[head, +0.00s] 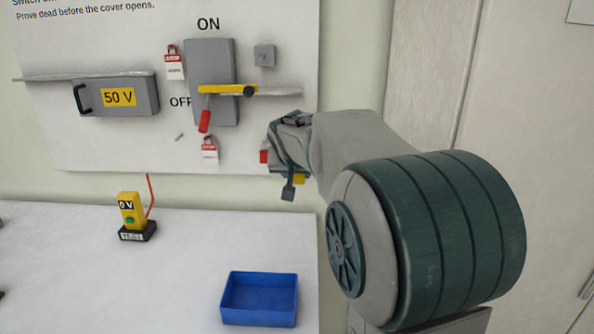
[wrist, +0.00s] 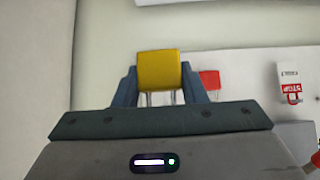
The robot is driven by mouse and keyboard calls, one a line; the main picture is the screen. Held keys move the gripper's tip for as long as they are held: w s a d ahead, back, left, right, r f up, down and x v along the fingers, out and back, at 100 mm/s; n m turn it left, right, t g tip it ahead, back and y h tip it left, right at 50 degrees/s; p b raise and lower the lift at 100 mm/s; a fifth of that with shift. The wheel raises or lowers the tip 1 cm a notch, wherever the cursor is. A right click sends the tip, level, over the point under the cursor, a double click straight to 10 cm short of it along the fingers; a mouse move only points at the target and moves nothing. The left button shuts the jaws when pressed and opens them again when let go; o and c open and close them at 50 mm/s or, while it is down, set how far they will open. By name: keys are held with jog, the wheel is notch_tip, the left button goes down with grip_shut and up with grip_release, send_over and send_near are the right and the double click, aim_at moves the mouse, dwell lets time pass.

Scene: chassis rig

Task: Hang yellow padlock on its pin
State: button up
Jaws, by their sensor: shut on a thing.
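The yellow padlock (wrist: 158,70) is between the two fingers of my gripper (wrist: 160,86) in the wrist view. Its thin metal shackle shows below the body in that view. In the head view a small part of the yellow padlock (head: 299,180) shows beside my gripper (head: 291,186), at the right edge of the white board. My gripper is shut on it. A small grey peg (head: 179,137) sticks out of the board below the OFF label. I cannot tell whether it is the padlock's pin.
A red item (head: 264,156) is close to my gripper. A blue tray (head: 260,318) and a yellow tester (head: 130,210) stand below.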

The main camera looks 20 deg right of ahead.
jog(key=shift+w+d+p, duration=1.45)
jog(key=shift+w+p, duration=1.3)
jog(key=shift+w, duration=0.65)
jog(key=shift+w+d+p, duration=1.4)
jog(key=shift+w+p, duration=1.35)
jog(key=shift+w, duration=0.65)
jog(key=s+a+b, duration=0.3)
jog(key=s+b, duration=0.3)
jog(key=s, duration=0.2)
jog(key=shift+s+a, duration=0.15)
jog(key=shift+a, duration=0.1)
